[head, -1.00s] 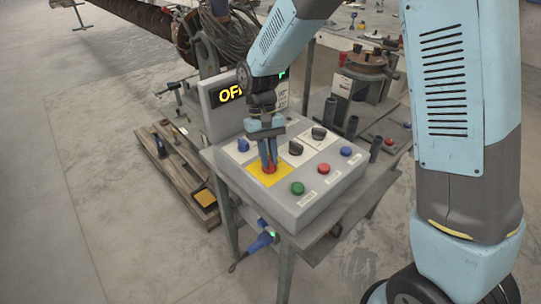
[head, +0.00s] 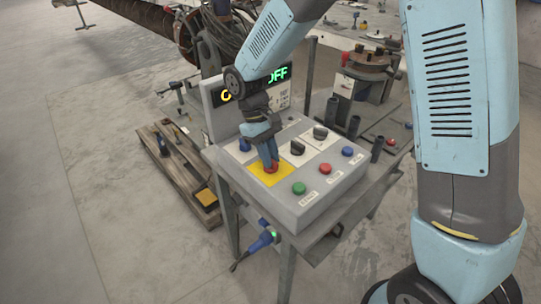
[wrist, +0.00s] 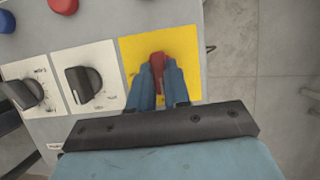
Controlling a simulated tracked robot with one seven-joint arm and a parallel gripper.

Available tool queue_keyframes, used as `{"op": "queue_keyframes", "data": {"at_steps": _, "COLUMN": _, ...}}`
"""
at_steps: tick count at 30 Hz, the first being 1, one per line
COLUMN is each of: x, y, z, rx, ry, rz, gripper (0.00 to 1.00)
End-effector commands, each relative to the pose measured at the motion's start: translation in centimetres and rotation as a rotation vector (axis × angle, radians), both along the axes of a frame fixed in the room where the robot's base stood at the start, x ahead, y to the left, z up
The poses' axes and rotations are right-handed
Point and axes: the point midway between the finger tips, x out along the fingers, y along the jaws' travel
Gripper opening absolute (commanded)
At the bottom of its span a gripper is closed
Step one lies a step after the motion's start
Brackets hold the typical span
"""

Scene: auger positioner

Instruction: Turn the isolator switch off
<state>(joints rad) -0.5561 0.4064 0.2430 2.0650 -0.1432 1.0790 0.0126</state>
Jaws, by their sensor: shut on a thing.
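The isolator switch is a red handle (head: 271,169) on a yellow plate (head: 256,175) at the left front of a grey sloped control box (head: 318,203). My gripper (head: 269,159) comes down from above and is shut on the red handle. In the wrist view, the red handle (wrist: 158,62) shows between my blue fingertips (wrist: 159,78), over the yellow plate (wrist: 186,45); its lower part is hidden by the fingers. A display panel behind shows green "OFF" (head: 279,74) at right; its yellow text at left is partly hidden by my arm.
Black selector knobs (head: 298,148) (head: 320,132) sit beside the plate. Green (head: 299,188), red (head: 325,169) and blue (head: 347,151) buttons line the box. A pallet with tools (head: 180,165) lies at left. A blue plug (head: 262,240) hangs below the box.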

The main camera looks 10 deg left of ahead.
Motion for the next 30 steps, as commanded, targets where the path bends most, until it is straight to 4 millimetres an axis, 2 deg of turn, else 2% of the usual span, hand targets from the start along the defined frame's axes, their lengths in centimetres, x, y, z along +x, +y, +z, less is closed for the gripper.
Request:
{"op": "queue_keyframes", "data": {"at_steps": 6, "x": -0.1, "y": -0.1, "z": -0.1, "rx": -0.002, "ry": 0.004, "rz": 0.001, "gripper": 0.0}}
{"op": "queue_keyframes", "data": {"at_steps": 7, "x": -0.1, "y": -0.1, "z": -0.1, "rx": -0.002, "ry": 0.004, "rz": 0.001, "gripper": 0.18}}
{"op": "queue_keyframes", "data": {"at_steps": 15, "x": -0.1, "y": 0.0, "z": 0.0, "rx": -0.001, "ry": 0.002, "rz": 0.001, "gripper": 0.43}}
{"op": "queue_keyframes", "data": {"at_steps": 24, "x": 0.1, "y": 0.1, "z": 0.3, "rx": 0.0, "ry": 0.0, "rz": 0.0, "gripper": 0.43}}
{"op": "queue_keyframes", "data": {"at_steps": 30, "x": 0.7, "y": 0.8, "z": 2.5, "rx": 0.003, "ry": -0.003, "rz": -0.001, "gripper": 0.43}}
